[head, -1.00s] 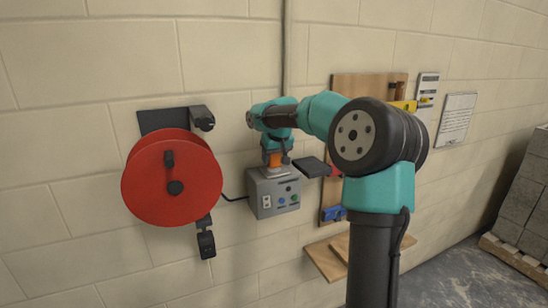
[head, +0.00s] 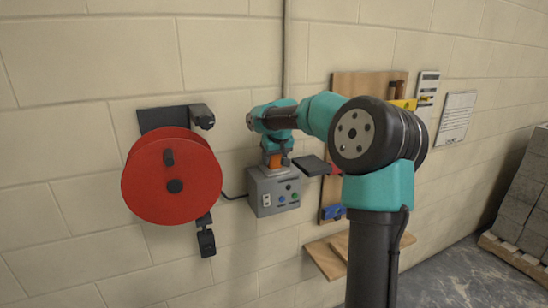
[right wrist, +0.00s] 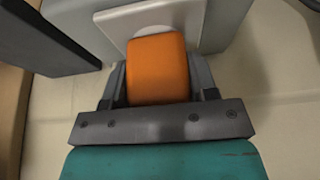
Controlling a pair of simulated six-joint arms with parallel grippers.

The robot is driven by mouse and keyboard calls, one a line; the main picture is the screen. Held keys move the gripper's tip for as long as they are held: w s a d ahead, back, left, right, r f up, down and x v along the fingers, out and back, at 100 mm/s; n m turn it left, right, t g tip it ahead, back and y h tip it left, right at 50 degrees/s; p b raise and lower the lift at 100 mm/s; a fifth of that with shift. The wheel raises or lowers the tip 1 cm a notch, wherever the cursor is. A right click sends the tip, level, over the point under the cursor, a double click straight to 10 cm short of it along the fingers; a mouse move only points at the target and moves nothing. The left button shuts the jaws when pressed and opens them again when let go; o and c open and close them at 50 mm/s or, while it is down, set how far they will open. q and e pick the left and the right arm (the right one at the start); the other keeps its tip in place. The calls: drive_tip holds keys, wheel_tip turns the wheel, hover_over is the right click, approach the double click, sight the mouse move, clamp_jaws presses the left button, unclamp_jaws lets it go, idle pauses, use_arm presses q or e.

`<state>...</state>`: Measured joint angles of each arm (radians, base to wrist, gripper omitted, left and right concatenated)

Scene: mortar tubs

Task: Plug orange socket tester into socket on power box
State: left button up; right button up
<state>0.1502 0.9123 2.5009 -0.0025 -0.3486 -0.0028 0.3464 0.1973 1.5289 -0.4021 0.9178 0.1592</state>
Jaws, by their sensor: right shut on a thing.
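The orange socket tester (head: 274,161) is upright between the fingers of my right gripper (head: 275,156), just over the top of the grey power box (head: 283,206). In the right wrist view the tester (right wrist: 157,72) sits between the two dark fingers, and my right gripper (right wrist: 158,80) is shut on it. Its far end meets the round face of the pale socket plate (right wrist: 110,22). The contact itself is hidden, so I cannot tell how deep it sits. My left gripper is not in view.
A dark flap (head: 311,165) stands out to the right of the box; it also shows in the right wrist view (right wrist: 45,40). A red reel (head: 190,200) hangs at left. A wooden tool board (head: 345,90) is behind my arm. The wall below the box is clear.

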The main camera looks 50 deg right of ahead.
drive_tip(key=o, duration=1)
drive_tip(key=shift+f, duration=0.1)
drive_tip(key=shift+c, duration=0.2)
drive_tip(key=v, duration=1.7)
drive_tip(key=shift+r, duration=0.2)
